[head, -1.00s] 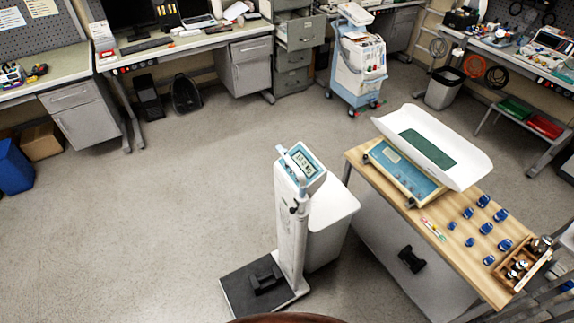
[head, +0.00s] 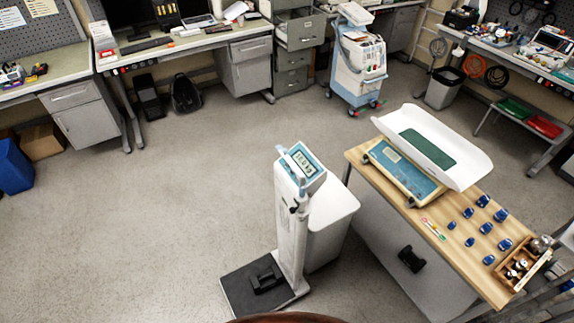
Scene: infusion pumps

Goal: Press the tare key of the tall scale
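The tall scale (head: 291,230) stands upright on the floor right of the middle in the head view. Its display head (head: 302,165) sits on top of a white column, with a lit readout too small to read surely. I cannot make out the tare key. A dark object (head: 266,277) is on its black platform (head: 241,290). Neither of my grippers is in view.
A wooden-topped table (head: 408,214) stands close to the right, with a baby scale (head: 436,146), several blue weights (head: 486,228) and a wooden box (head: 521,265). A white bin-like box (head: 331,222) is behind the column. The floor (head: 140,220) to the left is clear.

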